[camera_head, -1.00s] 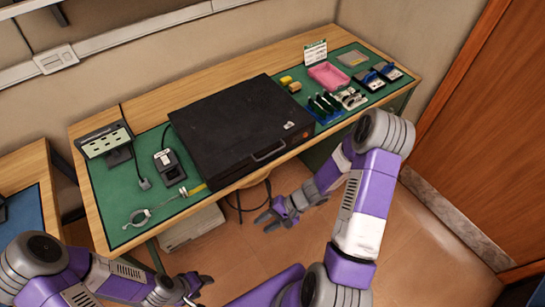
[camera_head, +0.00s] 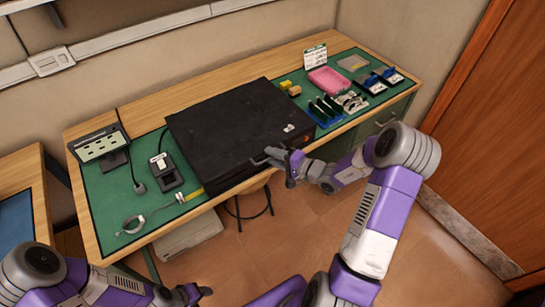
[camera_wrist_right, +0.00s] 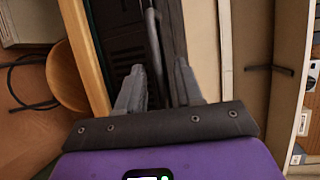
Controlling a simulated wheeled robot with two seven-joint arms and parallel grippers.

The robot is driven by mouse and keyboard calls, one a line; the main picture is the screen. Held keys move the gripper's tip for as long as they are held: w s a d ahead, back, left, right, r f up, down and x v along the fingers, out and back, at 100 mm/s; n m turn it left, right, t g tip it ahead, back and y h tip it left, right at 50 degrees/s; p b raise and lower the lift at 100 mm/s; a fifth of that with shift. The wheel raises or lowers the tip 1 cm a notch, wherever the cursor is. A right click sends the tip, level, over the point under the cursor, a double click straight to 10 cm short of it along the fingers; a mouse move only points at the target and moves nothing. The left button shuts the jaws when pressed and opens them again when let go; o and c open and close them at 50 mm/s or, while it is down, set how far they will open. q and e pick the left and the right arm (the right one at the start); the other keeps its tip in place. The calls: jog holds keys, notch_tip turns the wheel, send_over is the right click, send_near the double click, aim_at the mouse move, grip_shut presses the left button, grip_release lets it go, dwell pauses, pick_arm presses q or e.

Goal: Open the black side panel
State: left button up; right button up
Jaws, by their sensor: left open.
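A large black case (camera_head: 225,120) lies flat on the green mat of the workbench. Its black side panel (camera_head: 232,178) faces the bench's front edge and looks closed. In the right wrist view, the right gripper's fingers (camera_wrist_right: 158,85) are apart, with a thin dark bar (camera_wrist_right: 153,40), which looks like the handle, in line with the gap. I cannot tell whether they touch it. My left gripper (camera_head: 192,294) is open and empty, low in front of the bench.
On the mat, a black device (camera_head: 165,172) and a wrist strap (camera_head: 135,223) lie left of the case. A pink tray (camera_head: 328,80) and several circuit boards lie to the right. A stool (camera_head: 245,190) stands under the bench front.

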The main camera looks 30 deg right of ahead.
jog(key=shift+w+a, duration=0.2)
jog(key=shift+w, duration=0.1)
jog(key=shift+f, duration=0.1)
grip_shut()
